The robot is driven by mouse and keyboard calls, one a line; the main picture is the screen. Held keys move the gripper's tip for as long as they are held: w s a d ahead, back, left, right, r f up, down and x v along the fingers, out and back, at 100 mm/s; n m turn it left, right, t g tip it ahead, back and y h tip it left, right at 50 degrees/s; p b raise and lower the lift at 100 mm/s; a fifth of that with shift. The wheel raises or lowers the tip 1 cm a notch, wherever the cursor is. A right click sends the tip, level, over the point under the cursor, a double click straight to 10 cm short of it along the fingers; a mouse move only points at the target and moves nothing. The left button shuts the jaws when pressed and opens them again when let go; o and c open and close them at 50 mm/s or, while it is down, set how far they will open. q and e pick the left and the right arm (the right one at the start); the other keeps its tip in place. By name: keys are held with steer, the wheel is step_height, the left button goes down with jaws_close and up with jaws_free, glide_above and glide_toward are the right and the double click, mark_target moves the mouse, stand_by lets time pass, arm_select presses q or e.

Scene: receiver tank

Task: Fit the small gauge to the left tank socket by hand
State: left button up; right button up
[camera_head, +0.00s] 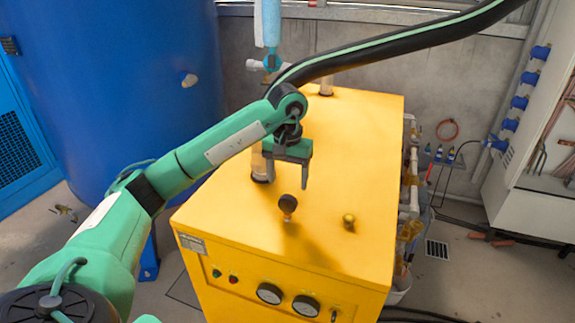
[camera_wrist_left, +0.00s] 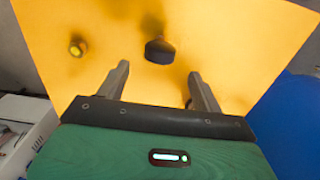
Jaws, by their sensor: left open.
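The small gauge (camera_head: 288,204), a dark round piece on a short stem, stands on top of the yellow cabinet (camera_head: 350,150). In the left wrist view the gauge (camera_wrist_left: 159,50) lies ahead of and between the fingertips, apart from them. My left gripper (camera_head: 287,172) is open and empty, above and just behind the gauge in the head view. Its two fingers also show in the left wrist view (camera_wrist_left: 158,72). The big blue tank (camera_head: 120,90) stands at the left, with a pale stub (camera_head: 188,79) on its side that may be the socket. My right gripper is not in view.
A small brass knob (camera_head: 349,220) sits on the cabinet top, right of the gauge. A pale pipe stub (camera_head: 262,167) rises behind my left gripper. A thick black hose (camera_head: 400,45) with a green stripe arches overhead. Two dials (camera_head: 287,298) are on the cabinet front.

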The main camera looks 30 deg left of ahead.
arm_select(q)
steer(key=shift+r, duration=2.65)
